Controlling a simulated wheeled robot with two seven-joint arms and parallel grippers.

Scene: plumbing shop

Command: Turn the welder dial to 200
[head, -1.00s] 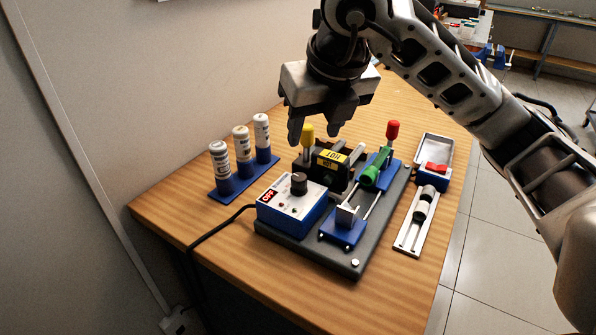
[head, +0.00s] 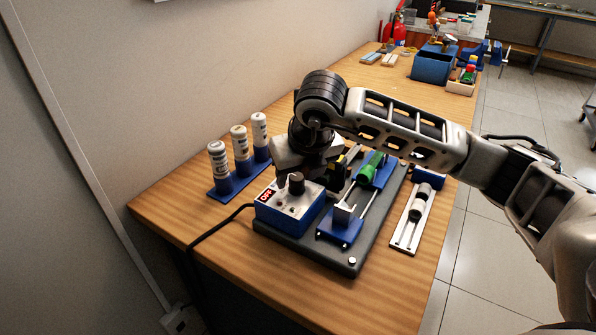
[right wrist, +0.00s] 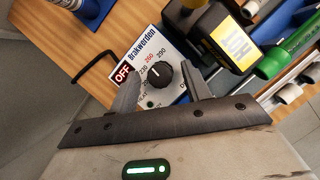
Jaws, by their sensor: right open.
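The welder box (head: 283,214) is blue with a white top and a red OFF display. It sits at the front left of a dark grey base plate. Its black dial (head: 296,184) stands upright on top. In the right wrist view the dial (right wrist: 160,74) has a white pointer line and printed numbers around it, including 230, 260 and 290. My right gripper (right wrist: 160,90) is open, with one finger on each side of the dial and no visible grip on it. My left gripper is not in view.
Three white bottles stand in a blue rack (head: 228,186) to the left. A black block with a yellow HOT label (right wrist: 232,38) is close beside the gripper.

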